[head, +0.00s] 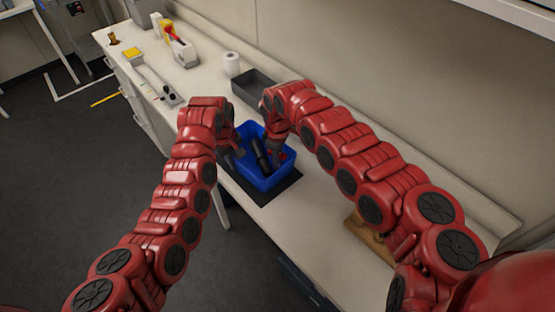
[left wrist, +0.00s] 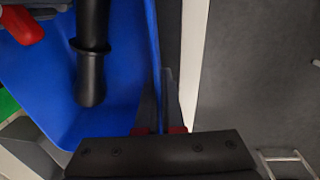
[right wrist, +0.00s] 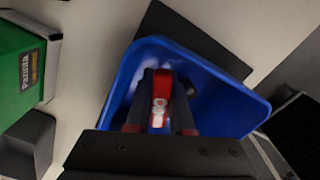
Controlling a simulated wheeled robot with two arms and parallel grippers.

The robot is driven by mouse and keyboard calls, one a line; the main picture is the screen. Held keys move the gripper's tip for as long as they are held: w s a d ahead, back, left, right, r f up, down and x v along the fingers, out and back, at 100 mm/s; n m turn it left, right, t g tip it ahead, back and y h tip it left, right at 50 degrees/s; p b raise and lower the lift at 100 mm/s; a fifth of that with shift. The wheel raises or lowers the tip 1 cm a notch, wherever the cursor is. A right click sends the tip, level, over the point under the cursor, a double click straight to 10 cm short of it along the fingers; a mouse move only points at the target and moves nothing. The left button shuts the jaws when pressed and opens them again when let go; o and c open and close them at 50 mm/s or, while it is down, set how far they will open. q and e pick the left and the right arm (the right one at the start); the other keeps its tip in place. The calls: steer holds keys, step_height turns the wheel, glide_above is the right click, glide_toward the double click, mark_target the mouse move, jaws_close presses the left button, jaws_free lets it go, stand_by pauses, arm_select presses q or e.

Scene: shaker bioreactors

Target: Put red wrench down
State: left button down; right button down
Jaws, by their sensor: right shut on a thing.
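A blue bin (head: 258,182) stands on a dark mat on the bench; its wall also shows in the left wrist view (left wrist: 125,60). A red wrench (right wrist: 161,88) is between the fingers of my right gripper (right wrist: 160,100), which is shut on it over the inside of the bin. My left gripper (left wrist: 161,105) is at the bin's edge, its fingers on either side of the blue wall, closed on it. A black cylindrical tool (left wrist: 90,75) lies in the bin, also visible in the head view (head: 262,155). The wrench's lower end is hidden.
A dark grey tray (head: 252,88) and a white paper roll (head: 232,64) stand behind the bin. A green box (right wrist: 22,75) shows beside it in the right wrist view. A wooden object (head: 368,238) lies nearer on the bench. Open floor lies left.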

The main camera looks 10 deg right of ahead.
steer(key=c, duration=1.1)
jaws_free()
steer(key=shift+f, duration=0.1)
step_height(320, 180, up, 12)
steer(key=shift+r, duration=0.15)
arm_select(q)
steer(key=c, duration=1)
jaws_free()
steer(key=shift+o, duration=0.2)
